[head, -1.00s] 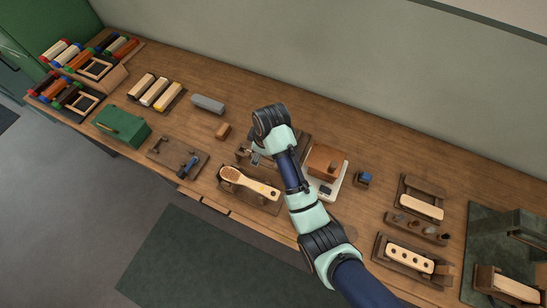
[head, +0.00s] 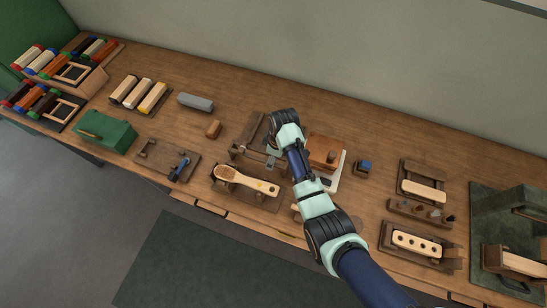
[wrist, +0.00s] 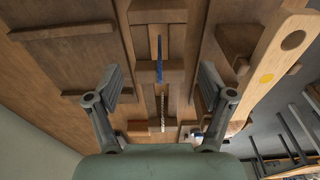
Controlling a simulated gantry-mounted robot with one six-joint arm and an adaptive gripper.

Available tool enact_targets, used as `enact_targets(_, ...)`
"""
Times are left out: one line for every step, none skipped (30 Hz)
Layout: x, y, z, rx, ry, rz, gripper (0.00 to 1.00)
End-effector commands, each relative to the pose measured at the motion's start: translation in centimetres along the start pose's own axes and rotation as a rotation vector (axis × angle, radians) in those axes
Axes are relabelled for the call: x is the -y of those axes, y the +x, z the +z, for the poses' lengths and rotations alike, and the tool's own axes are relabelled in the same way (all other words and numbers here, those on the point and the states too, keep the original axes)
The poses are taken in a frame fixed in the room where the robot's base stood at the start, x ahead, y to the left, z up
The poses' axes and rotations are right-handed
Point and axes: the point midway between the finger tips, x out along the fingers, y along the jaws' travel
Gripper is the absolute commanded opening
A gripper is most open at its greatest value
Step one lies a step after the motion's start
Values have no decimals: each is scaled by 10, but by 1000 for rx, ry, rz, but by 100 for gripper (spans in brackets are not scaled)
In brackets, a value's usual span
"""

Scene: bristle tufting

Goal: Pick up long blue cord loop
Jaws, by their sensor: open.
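A thin blue strand (wrist: 160,58), which looks like the long blue cord loop, stands out from a slotted wooden block in the wrist view. It lies between my fingers, near the middle of the picture. A twisted pale strand (wrist: 163,108) shows in line below it. My gripper (wrist: 161,80) is open, with one finger on each side of the strand and neither visibly touching it. In the head view my gripper (head: 272,150) is over a wooden fixture (head: 247,150) behind the paddle brush. The blue strand cannot be made out there.
A pale paddle brush (head: 245,181) lies in front of the fixture. A brown block (head: 323,150) on a white base stands close on the right, with a small blue item (head: 364,167) beyond.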

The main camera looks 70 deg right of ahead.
Motion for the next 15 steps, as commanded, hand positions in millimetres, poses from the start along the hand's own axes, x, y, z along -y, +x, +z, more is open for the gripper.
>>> enact_targets(0, 0, 0, 0, 0, 1, 81)
enact_targets(0, 0, 0, -1, 0, 1, 81)
enact_targets(0, 0, 0, -1, 0, 1, 81)
enact_targets(0, 0, 0, -1, 0, 1, 81)
enact_targets(0, 0, 0, -1, 0, 1, 81)
enact_targets(0, 0, 0, -1, 0, 1, 76)
enact_targets(0, 0, 0, 0, 0, 1, 71)
enact_targets(0, 0, 0, 0, 0, 1, 66)
enact_targets(0, 0, 0, -1, 0, 1, 60)
enact_targets(0, 0, 0, 0, 0, 1, 55)
enact_targets(0, 0, 0, 0, 0, 1, 50)
enact_targets(0, 0, 0, 0, 0, 1, 43)
enact_targets(0, 0, 0, 0, 0, 1, 38)
enact_targets(0, 0, 0, -1, 0, 1, 33)
enact_targets(0, 0, 0, 0, 0, 0, 33)
